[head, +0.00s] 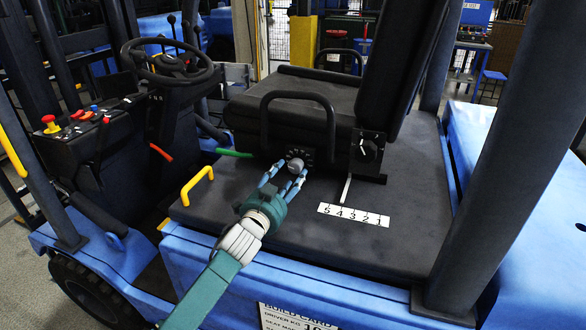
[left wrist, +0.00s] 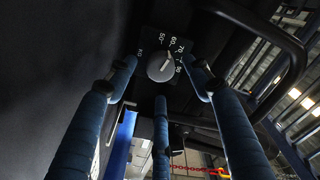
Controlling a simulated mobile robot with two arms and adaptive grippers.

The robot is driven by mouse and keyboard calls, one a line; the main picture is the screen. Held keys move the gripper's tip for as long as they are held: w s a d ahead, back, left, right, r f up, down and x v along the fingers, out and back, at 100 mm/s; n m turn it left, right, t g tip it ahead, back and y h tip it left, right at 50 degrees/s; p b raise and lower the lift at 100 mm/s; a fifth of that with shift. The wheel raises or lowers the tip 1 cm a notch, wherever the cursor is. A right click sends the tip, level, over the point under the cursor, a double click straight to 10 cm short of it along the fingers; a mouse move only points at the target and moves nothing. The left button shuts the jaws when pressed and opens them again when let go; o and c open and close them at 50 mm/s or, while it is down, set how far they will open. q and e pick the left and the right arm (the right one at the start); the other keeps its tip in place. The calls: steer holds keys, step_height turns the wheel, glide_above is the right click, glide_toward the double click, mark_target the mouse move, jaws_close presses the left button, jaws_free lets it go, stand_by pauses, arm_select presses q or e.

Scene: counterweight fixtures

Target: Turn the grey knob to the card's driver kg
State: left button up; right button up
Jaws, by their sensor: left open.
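The grey knob (head: 296,165) sits on a dark dial plate on the side of the seat base. In the left wrist view the knob (left wrist: 160,67) is ringed by white numbers including 50, 60, 70, 80 and 90, with "KG" at left. Its light mark points up and slightly right, roughly between 60 and 70; the exact setting is unclear. My left gripper (head: 284,178) is open, its blue fingers spread around the knob with no clear contact. The white build card (head: 290,318) reads "DRIVER KG" and a figure starting with "10"; the picture's bottom edge cuts it off. My right gripper is out of view.
A black grab loop (head: 298,100) arches above the knob. A green lever (head: 234,153) and a yellow handle (head: 197,184) stand left.

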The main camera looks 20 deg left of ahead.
mark_target(294, 169)
arm_select(q)
steer(key=shift+w+d, duration=0.1)
steer(key=shift+w, duration=1.3)
steer(key=shift+w+d, duration=0.1)
steer(key=shift+w, duration=0.05)
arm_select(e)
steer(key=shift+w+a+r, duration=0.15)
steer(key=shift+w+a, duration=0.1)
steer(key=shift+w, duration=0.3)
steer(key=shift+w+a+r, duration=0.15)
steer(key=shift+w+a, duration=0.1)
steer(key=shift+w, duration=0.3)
arm_select(q)
steer(key=c, duration=1.1)
steer(key=shift+c, duration=0.2)
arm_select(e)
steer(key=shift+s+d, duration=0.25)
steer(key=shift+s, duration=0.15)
